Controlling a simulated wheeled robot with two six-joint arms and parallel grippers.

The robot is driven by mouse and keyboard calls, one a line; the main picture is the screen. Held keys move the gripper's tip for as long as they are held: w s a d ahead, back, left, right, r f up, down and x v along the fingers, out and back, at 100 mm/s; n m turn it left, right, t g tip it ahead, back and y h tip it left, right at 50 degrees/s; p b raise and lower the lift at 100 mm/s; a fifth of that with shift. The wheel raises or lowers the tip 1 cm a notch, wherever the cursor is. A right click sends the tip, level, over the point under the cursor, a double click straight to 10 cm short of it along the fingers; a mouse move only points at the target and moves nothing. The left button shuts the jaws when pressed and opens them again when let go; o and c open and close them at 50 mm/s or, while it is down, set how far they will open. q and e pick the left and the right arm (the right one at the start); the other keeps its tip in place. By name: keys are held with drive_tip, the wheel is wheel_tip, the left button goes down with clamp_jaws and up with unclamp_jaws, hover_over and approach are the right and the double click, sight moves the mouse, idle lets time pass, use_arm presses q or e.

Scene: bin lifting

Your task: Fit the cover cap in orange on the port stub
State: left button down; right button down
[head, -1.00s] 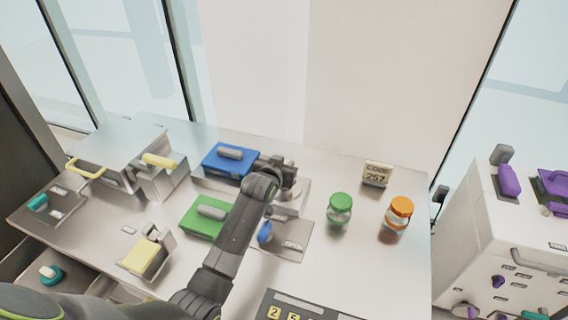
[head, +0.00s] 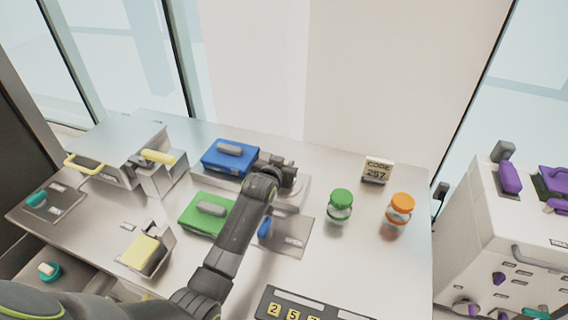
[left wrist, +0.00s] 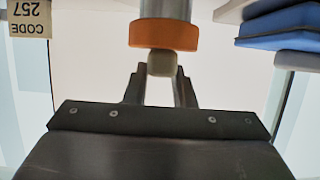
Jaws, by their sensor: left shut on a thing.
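In the left wrist view, the orange cover cap (left wrist: 163,36) has a pale knob (left wrist: 162,64). My left gripper (left wrist: 161,72) is shut on this knob. The cap lies across the end of a grey cylinder, the port stub (left wrist: 166,8), and appears to touch it. I cannot tell how far the cap sits over the stub. In the head view my left gripper (head: 287,176) is right of the blue box and hides the cap and most of the stub. My right gripper is not in view.
A blue box (head: 230,155) and a green box (head: 207,213) stand left of my arm. A green-lidded jar (head: 340,207), an orange-lidded jar (head: 399,212) and a code sign (head: 376,171) stand to the right. A keypad (head: 300,306) is at the front.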

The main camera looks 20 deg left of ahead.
use_arm(q)
drive_tip(key=shift+r+p, duration=0.2)
drive_tip(key=shift+p, duration=0.4)
idle(0.8)
drive_tip(key=shift+f, duration=0.45)
idle(1.1)
drive_tip(key=c, duration=0.7)
unclamp_jaws()
drive_tip(key=shift+o, duration=0.2)
drive_tip(key=shift+r, duration=0.1)
drive_tip(key=shift+r+p, duration=3.15)
drive_tip(key=shift+p, duration=0.3)
drive_tip(key=shift+f, duration=0.1)
